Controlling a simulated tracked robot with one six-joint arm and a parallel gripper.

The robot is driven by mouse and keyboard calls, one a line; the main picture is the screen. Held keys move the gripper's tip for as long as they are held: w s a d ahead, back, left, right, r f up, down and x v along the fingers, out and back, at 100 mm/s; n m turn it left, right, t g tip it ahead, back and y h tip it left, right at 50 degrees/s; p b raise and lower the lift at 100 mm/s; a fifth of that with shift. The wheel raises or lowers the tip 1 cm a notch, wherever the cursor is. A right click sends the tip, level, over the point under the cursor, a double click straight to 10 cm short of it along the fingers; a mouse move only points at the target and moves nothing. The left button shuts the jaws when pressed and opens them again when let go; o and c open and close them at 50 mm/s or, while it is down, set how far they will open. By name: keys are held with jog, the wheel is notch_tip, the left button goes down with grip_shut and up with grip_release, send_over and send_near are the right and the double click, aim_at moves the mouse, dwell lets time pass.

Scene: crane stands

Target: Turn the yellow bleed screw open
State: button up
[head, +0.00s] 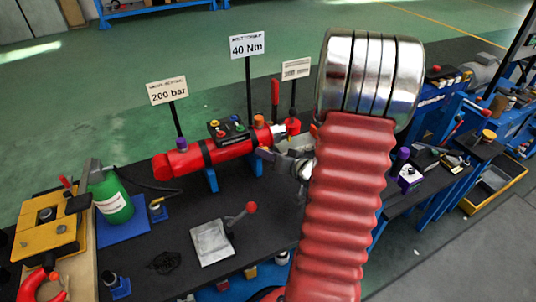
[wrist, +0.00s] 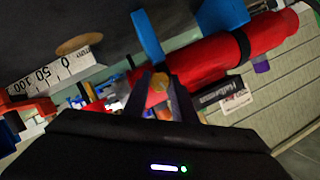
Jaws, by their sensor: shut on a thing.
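A red cylinder (head: 208,155) lies across blue supports on the dark bench, left of my arm in the head view. It crosses the upper right of the wrist view (wrist: 215,65). My gripper (wrist: 160,88) reaches the near side of the cylinder. Its two dark fingers are shut on the yellow bleed screw (wrist: 160,80), whose top shows between the fingertips. In the head view my gripper (head: 268,156) shows only partly, left of the arm, and I cannot make out the screw there.
A block with coloured buttons (head: 228,130) sits by the cylinder, with an orange cap (head: 259,120) to its right. Signs (head: 247,46) stand behind it. A grey box with a red-knobbed lever (head: 213,242) and a green bottle (head: 110,195) are on the bench. A ruler (wrist: 55,75) shows in the wrist view.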

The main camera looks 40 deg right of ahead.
jog(key=shift+a+n+g+h, duration=0.2)
jog(key=shift+n+g+h, duration=0.25)
jog(key=shift+n+h, duration=1.15)
jog(key=shift+a+n+g+h, duration=0.15)
jog(key=shift+n+g+h, duration=0.55)
jog(key=shift+n, duration=1.5)
jog(key=shift+t, duration=0.25)
jog(key=o, duration=1)
jog(key=shift+h, duration=0.3)
jog(key=shift+o, duration=0.2)
jog(key=shift+w, duration=0.1)
jog(key=shift+r, duration=0.1)
notch_tip(320, 180, up, 10)
